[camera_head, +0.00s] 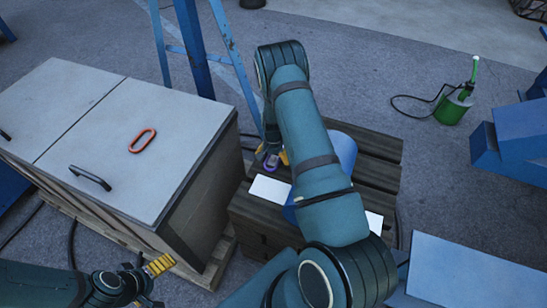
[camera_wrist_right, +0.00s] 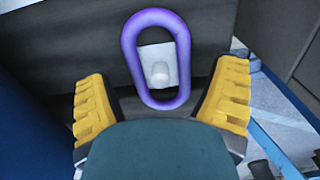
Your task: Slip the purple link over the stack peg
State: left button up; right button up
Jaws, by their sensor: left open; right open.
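The purple link (camera_wrist_right: 128,55) is an oval ring in the right wrist view, between and beyond my right gripper's spread fingers. A pale stub peg (camera_wrist_right: 159,74) on a white plate shows inside the link's opening, against a dark wooden face. The link appears around the peg, but its depth along it is hard to tell. My right gripper (camera_wrist_right: 160,84) is open, with visible gaps between both yellow fingers and the link. In the head view the link (camera_head: 271,163) is small and partly hidden beside the wooden stack (camera_head: 375,158). My left gripper (camera_head: 156,281) is open at bottom left.
An orange link (camera_head: 142,140) lies on the grey cabinet (camera_head: 85,120) with black handles. A blue ladder (camera_head: 228,45) stands behind. A blue drum (camera_head: 343,148) is partly hidden by my right arm. A green canister (camera_head: 453,107) with a hose stands on open floor.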

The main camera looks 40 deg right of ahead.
notch_tip(320, 180, up, 12)
jog(key=shift+f, duration=0.2)
jog(key=s+a+f+n, duration=0.1)
jog(key=a, duration=0.4)
jog(key=s+a+f+n, duration=0.2)
jog(key=a, duration=0.3)
jog(key=s+a+f+n+y, duration=0.1)
jog(key=a+f, duration=0.1)
jog(key=a, duration=0.2)
jog(key=shift+s+a+n+t, duration=0.3)
jog(key=shift+a, duration=0.1)
jog(key=s+a+r+n+y, duration=0.1)
jog(key=s+a+n, duration=0.2)
jog(key=s+a, duration=0.2)
jog(key=s+a+r+n+t+y, duration=0.1)
jog(key=s+a, duration=0.4)
jog(key=a, duration=0.7)
jog(key=shift+s+a+r+n+y, duration=0.15)
jog(key=shift+a+n+y, duration=0.25)
jog(key=shift+n, duration=0.8)
jog(key=shift+d, duration=0.15)
